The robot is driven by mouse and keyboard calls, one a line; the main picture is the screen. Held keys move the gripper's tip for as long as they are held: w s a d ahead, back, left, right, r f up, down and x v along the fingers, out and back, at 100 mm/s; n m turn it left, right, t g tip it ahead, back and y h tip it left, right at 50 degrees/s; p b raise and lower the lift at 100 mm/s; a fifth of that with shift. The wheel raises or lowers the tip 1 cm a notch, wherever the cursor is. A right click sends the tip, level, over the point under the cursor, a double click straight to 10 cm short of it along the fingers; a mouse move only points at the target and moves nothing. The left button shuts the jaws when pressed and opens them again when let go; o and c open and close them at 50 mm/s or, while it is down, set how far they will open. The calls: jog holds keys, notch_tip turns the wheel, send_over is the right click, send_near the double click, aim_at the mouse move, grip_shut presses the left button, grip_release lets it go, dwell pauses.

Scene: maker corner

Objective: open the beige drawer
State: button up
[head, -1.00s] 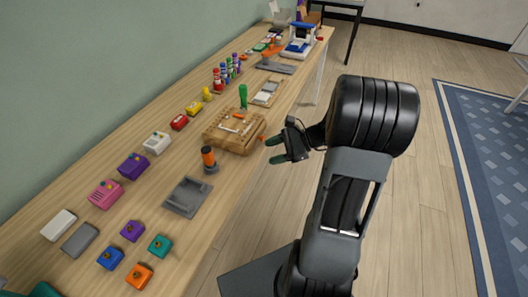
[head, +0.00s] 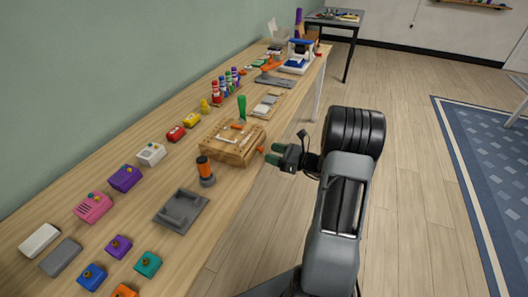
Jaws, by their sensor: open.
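A tan wooden box (head: 229,155) sits at the right edge of the long workbench, with a few small tools on its top. It looks like the beige drawer's housing. A small orange knob (head: 260,149) sticks out of its right side, facing the aisle. The drawer front itself is too small to make out, but no pulled-out gap shows. My gripper (head: 274,153) is open, just right of the knob, its dark green-tipped fingers pointing left toward it. I see no clear contact. Nothing is held between the fingers.
On the workbench (head: 120,215), an orange-and-black tool (head: 205,170) and a grey tray (head: 181,210) stand in front of the box. A green-handled tool (head: 242,107) stands behind it. The floor (head: 420,200) right of the bench is clear up to the blue rug (head: 490,160).

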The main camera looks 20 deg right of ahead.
jog(key=shift+x, duration=1.9)
jog(key=shift+c, duration=0.4)
grip_shut()
